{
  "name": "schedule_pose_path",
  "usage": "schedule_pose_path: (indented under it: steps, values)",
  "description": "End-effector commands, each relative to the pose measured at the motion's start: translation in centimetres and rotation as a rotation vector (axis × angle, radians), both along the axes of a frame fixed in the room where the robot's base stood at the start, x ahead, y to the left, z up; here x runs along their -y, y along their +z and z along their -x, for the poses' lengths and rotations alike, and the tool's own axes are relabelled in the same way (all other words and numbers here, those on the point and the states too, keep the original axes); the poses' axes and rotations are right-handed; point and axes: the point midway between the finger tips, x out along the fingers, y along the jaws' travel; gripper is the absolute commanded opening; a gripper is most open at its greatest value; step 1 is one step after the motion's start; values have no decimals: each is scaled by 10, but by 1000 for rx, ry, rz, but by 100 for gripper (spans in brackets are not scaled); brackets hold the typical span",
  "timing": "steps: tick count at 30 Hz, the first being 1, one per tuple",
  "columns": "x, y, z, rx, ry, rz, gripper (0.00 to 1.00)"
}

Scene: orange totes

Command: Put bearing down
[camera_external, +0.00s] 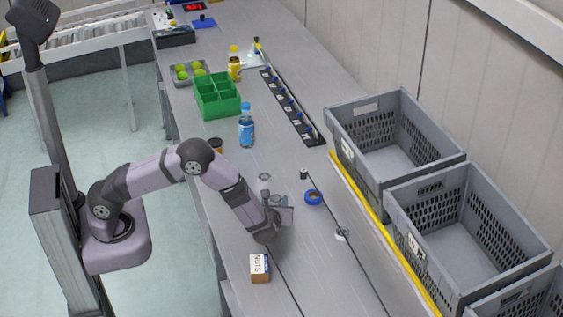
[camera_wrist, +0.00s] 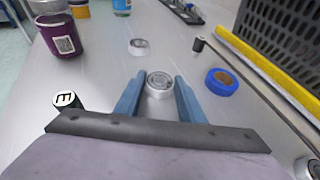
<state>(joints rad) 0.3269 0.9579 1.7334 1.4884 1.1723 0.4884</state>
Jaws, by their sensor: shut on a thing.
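The bearing (camera_wrist: 160,82) is a round silver-grey ring between the two blue fingers of my gripper (camera_wrist: 158,94) in the wrist view. The fingers are shut on its sides. In the external view my gripper (camera_external: 284,207) is low over the grey table, and the bearing is not clear there. I cannot tell whether the bearing touches the table. A second pale ring-shaped part (camera_wrist: 138,46) lies on the table beyond it and also shows in the external view (camera_external: 264,177).
A blue tape roll (camera_wrist: 221,80) and a small black cylinder (camera_wrist: 199,44) lie to the right. A purple cup (camera_wrist: 62,38) stands at left. A NUTS box (camera_external: 260,268) is near the front. Grey crates (camera_external: 440,160) line the right side. A thin dark line crosses the table.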

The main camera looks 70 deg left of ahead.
Motion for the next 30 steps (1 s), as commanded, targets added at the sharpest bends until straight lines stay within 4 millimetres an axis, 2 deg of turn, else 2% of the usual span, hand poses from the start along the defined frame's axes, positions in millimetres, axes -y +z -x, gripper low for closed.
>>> schedule_pose_path:
  steps: [11,12,14,26,30]
  values:
    - [0,-4,0,0,0,0,12]
    - [0,-3,0,0,0,0,43]
    - [0,-3,0,0,0,0,54]
    - [0,1,0,0,0,0,54]
    - [12,3,4,0,-3,0,54]
